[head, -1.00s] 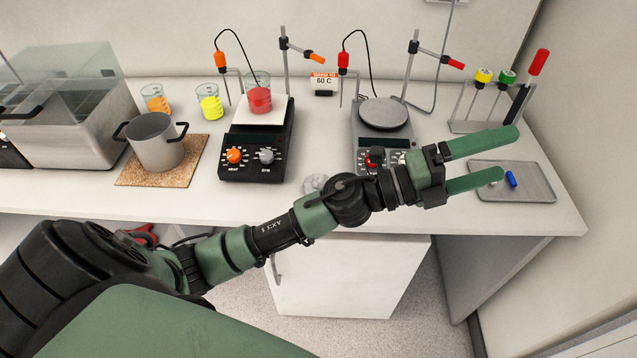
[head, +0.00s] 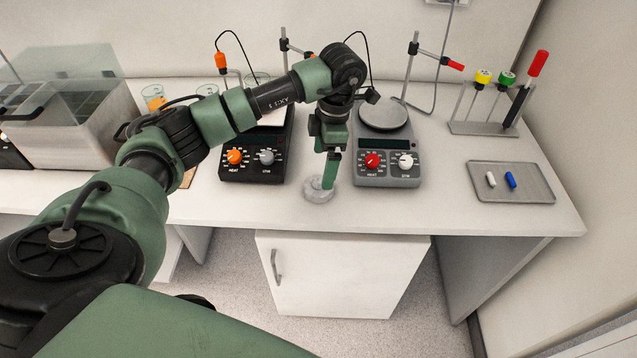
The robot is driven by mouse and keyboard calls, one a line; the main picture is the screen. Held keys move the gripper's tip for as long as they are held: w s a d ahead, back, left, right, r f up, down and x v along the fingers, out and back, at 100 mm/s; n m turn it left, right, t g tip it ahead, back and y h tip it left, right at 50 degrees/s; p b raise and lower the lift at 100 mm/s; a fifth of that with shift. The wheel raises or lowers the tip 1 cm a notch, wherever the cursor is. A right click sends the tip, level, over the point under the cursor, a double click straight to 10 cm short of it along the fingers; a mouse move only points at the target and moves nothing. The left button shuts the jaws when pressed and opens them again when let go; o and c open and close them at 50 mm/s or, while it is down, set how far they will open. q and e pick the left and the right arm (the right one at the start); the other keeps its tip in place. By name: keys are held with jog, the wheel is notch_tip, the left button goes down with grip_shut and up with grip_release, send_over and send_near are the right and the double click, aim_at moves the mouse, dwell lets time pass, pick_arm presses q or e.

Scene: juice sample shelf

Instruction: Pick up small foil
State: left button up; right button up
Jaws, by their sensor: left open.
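The small foil (head: 314,193) is a crumpled, silvery-grey round piece lying on the white bench near its front edge, between the two hotplates. My left gripper (head: 328,186) points down from above, with its green fingers at the foil and overlapping its right part in the head view. The gripper is open, seen nearly edge-on, so one finger mostly hides the other. I cannot tell whether the fingers touch the foil or straddle it. My right gripper is not in view.
The left hotplate (head: 254,165) and the right hotplate (head: 387,165) stand close on both sides. A metal tray (head: 535,190) with a white and a blue stir bar lies at right. A tool rack (head: 480,128) stands behind it.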

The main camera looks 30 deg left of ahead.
aim_at(319, 179)
pick_arm(q)
jog(key=f+p, duration=0.2)
jog(key=f, duration=0.1)
jog(key=a+f, duration=0.1)
jog(key=f, duration=0.1)
jog(key=shift+s+f+p, duration=0.2)
jog(key=shift+s+p, duration=0.2)
jog(key=shift+f, duration=0.45)
jog(key=shift+c, duration=0.3)
jog(key=c, duration=1.3)
